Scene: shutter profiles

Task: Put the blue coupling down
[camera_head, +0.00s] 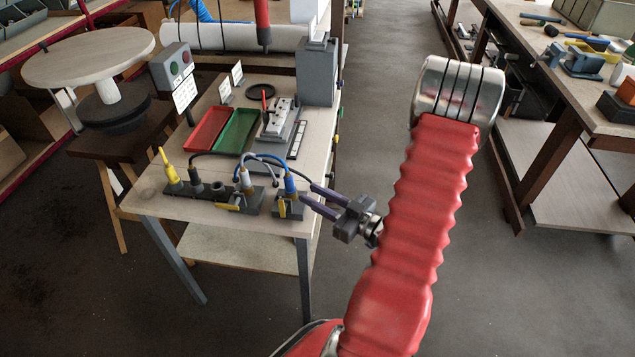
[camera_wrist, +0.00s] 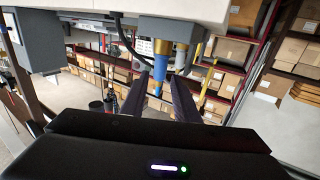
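The blue coupling (camera_head: 290,186) stands upright at a small dark holder with a yellow lever (camera_head: 282,208), at the near right corner of the bench. A hose runs from its top. I cannot tell how deep it sits in the holder. My gripper (camera_head: 306,194) reaches in from the right, its two purple fingers level around the coupling. In the wrist view the blue coupling (camera_wrist: 160,66) is between the fingertips (camera_wrist: 160,76), with little or no gap on either side. A gold-coloured part (camera_wrist: 182,56) is beside it there.
A dark rack (camera_head: 218,196) with a yellow coupling (camera_head: 168,168) and other fittings is left of the blue one. Red (camera_head: 208,130) and green (camera_head: 238,131) trays lie behind. A grey button box (camera_head: 174,68) stands back left. The floor right of the bench is clear.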

